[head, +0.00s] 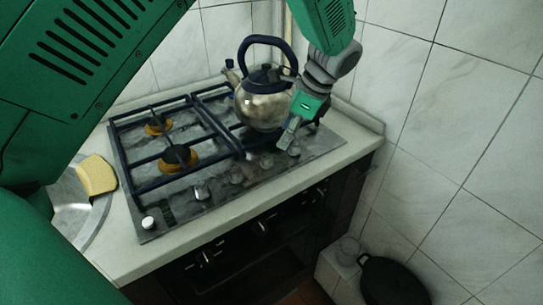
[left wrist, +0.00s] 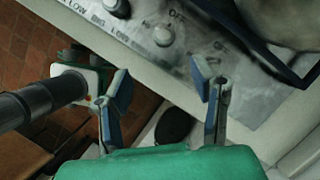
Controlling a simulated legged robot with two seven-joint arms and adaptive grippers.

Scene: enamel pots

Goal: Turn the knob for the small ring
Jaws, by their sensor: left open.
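The steel hob (head: 222,182) has a row of several knobs along its front edge. A white-topped knob (head: 148,222) is at the left end, then a silver knob (head: 201,193), with more knobs (head: 266,160) to the right. My left gripper (head: 287,139) points down over the right end of this row, close to the last knob (head: 294,151). In the left wrist view its fingers (left wrist: 162,98) are apart with nothing between them. A knob (left wrist: 163,35) with worn lettering lies beyond them. I cannot tell which knob serves the small ring.
A kettle (head: 262,106) with a dark handle stands on the hob right behind my left gripper. Two burners (head: 178,158) on the left are bare. A sponge (head: 96,175) lies at the left. Tiled walls close in the right side.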

